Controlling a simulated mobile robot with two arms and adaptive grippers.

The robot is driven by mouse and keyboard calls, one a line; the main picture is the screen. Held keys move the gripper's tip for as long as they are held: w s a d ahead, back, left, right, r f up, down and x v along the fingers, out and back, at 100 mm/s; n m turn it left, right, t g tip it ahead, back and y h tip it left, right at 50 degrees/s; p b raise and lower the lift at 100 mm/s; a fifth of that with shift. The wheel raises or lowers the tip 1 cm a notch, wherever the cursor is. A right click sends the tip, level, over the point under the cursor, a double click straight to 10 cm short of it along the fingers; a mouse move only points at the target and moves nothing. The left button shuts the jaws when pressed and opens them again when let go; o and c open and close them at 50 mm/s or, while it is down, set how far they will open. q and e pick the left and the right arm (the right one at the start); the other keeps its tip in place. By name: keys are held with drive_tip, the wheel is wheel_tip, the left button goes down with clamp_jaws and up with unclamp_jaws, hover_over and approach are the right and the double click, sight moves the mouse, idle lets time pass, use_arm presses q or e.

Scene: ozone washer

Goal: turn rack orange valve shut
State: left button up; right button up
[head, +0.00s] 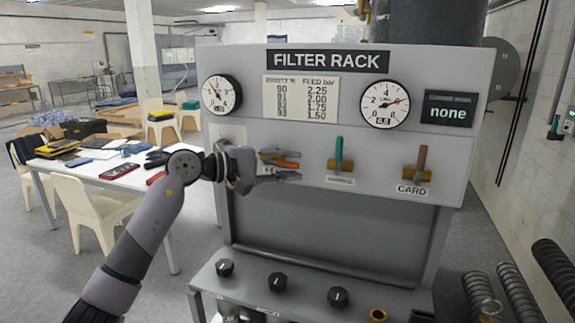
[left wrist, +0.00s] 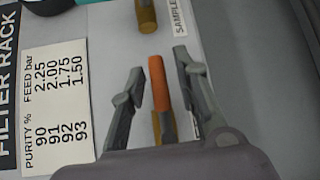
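The orange valve handle (head: 288,165) is on the filter rack's front panel, left of the other two valves. It lies about level and points right in the head view. My left gripper (head: 284,164) reaches it from the left, one finger above the handle and one below. The left wrist view shows the orange handle (left wrist: 157,84) between the two spread fingers (left wrist: 158,62), with a gap on each side. Its brass body (left wrist: 163,128) is partly hidden behind the gripper. My right gripper is in neither view.
A green-handled valve (head: 339,150) and a brown-red one (head: 423,160) marked CARD stand upright to the right. Two gauges (head: 222,94) (head: 385,104) and a display reading "none" (head: 450,109) sit above. A ledge with black knobs (head: 278,282) juts out below.

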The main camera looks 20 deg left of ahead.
use_arm(q)
clamp_jaws()
idle(0.6)
